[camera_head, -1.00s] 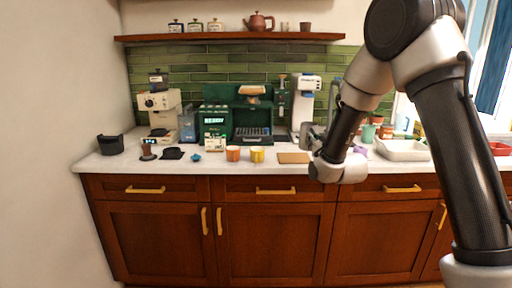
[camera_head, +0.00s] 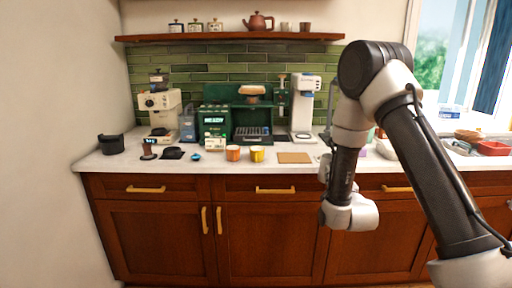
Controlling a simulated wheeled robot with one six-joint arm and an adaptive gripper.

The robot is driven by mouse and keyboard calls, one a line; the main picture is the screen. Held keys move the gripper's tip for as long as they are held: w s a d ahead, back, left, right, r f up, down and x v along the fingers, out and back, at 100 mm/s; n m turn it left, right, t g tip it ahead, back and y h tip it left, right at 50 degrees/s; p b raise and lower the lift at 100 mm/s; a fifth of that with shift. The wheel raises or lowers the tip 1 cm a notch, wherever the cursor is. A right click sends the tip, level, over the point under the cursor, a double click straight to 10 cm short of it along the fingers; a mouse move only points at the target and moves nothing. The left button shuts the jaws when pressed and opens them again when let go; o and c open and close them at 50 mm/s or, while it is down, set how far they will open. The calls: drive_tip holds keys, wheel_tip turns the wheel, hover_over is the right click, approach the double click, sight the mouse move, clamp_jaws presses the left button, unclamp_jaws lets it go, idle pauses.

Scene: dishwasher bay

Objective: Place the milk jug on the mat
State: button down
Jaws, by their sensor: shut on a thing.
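A flat tan mat (camera_head: 294,158) lies on the white counter, right of the yellow cup, with nothing on it. My gripper (camera_head: 325,168) is mostly hidden behind my own wrist, over the counter just right of the tan mat. It is shut on a small grey metallic thing, which looks like the milk jug (camera_head: 325,142). The jug's outline is too small and covered to tell its tilt.
An orange cup (camera_head: 233,153) and a yellow cup (camera_head: 257,154) stand left of the mat. A green coffee machine (camera_head: 216,120) and a white grinder (camera_head: 303,108) stand behind. A small black mat (camera_head: 172,153) lies farther left. The counter front edge runs below.

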wheel_tip(320, 180, down, 8)
drive_tip(key=s+d, duration=0.2)
drive_tip(key=shift+h, duration=0.3)
drive_tip(key=s, duration=0.1)
drive_tip(key=s+r, duration=0.1)
drive_tip(key=s, duration=0.3)
drive_tip(key=shift+s+d+r, duration=0.15)
drive_tip(key=shift+s+r, duration=0.05)
drive_tip(key=shift+r, duration=0.2)
